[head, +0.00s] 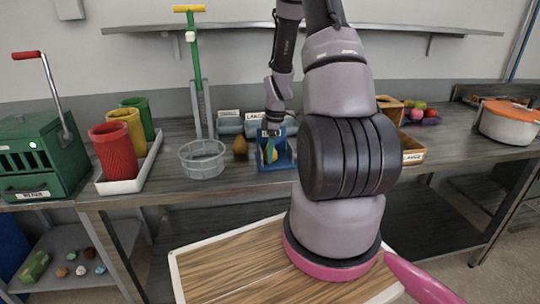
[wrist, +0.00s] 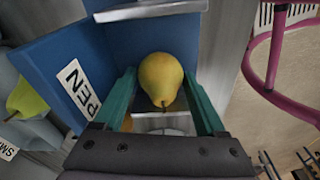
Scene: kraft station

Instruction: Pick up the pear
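A yellow pear (wrist: 161,78) lies in a blue bin (wrist: 55,50) with a white label. In the wrist view it sits between the two teal fingers of my gripper (wrist: 160,82), with little gap at either side; I cannot tell if they touch it. The fingers look spread. In the head view my gripper (head: 270,134) reaches down into the blue bin, and the pear (head: 271,155) shows below it. A brownish pear (head: 240,146) stands on the counter left of the bin. A yellow-green pear (wrist: 27,98) shows at the wrist view's left edge.
A wire basket (head: 202,160) and a green press with a yellow handle (head: 197,60) stand left of the bin. Labelled grey bins (head: 230,125) are behind. Red, yellow and green cups sit in a white tray (head: 130,177) further left. A wooden box (head: 412,155) is on the right.

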